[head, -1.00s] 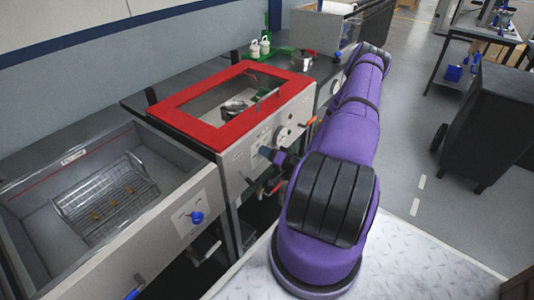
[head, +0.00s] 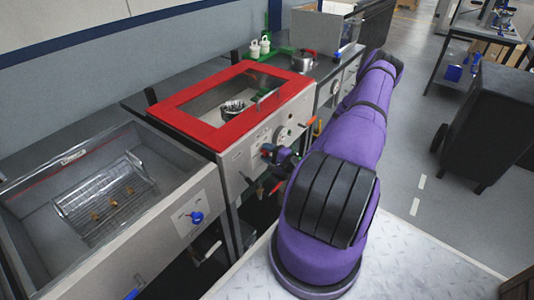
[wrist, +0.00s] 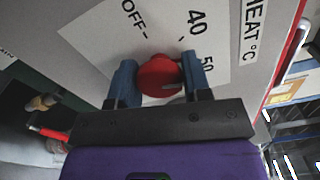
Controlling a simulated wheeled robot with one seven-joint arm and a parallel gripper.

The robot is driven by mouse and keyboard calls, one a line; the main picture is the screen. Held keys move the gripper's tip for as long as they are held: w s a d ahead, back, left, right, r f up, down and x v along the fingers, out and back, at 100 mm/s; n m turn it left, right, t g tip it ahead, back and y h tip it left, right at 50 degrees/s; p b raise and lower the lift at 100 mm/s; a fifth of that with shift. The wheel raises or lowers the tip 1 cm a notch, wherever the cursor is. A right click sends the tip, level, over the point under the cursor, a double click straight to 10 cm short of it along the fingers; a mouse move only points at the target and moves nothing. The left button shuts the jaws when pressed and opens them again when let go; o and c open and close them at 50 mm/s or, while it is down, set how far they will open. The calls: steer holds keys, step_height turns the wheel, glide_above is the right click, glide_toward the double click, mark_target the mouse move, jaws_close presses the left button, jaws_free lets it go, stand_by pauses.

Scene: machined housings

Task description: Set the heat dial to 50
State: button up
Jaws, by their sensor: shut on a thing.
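The red heat dial (wrist: 160,76) sits on the light panel in the wrist view, between the two blue fingers of my gripper (wrist: 160,84). The fingers are shut on it from both sides. A grey mark shows on the dial's lower right part, near the right finger. The printed "OFF" (wrist: 133,12), "40" (wrist: 197,22) and "50" (wrist: 207,63) lie around it; the right finger is close to the "50". The "HEAT °C" label (wrist: 252,30) is at the right. In the head view my gripper (head: 268,152) is at the front of the red-rimmed tank (head: 196,130); the dial is barely visible there.
A tank with a wire basket (head: 105,200) and a blue knob (head: 197,217) stands at the left. Another dial (head: 283,133) and an orange-red handle (head: 306,122) are on the front near my gripper. Floor to the right is clear up to a dark bin (head: 488,125).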

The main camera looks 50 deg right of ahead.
steer(key=shift+f+m, duration=0.1)
steer(key=shift+m, duration=1.4)
steer(key=o, duration=0.9)
steer(key=shift+s, duration=0.1)
steer(key=s, duration=1)
steer(key=shift+s+d, duration=0.35)
steer(key=shift+d, duration=0.05)
